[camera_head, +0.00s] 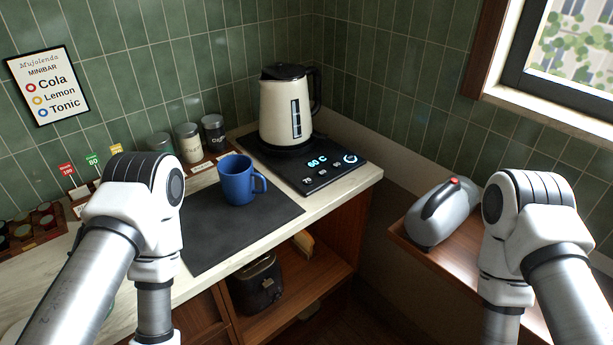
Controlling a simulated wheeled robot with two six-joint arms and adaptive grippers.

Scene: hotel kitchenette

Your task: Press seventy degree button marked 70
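A black kettle base (285,165) lies on the counter near its right end. Its lit display (317,161) reads 60 C. In front of the display is a row of small round buttons; the leftmost (307,181) looks marked 70, with two more numbered ones (322,173) to its right. A round lit symbol (350,158) is at the right end. A cream kettle (278,115) with a black lid stands on the base behind the panel. Both my arms bend downward out of the picture, left and right of the counter's end, and neither gripper shows.
A blue mug (237,182) stands on a dark mat (225,235) left of the panel. Several canisters (188,143) stand behind. A grey appliance with a handle (440,215) sits on a wooden ledge at right. A dark toaster (257,285) is on the shelf below.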

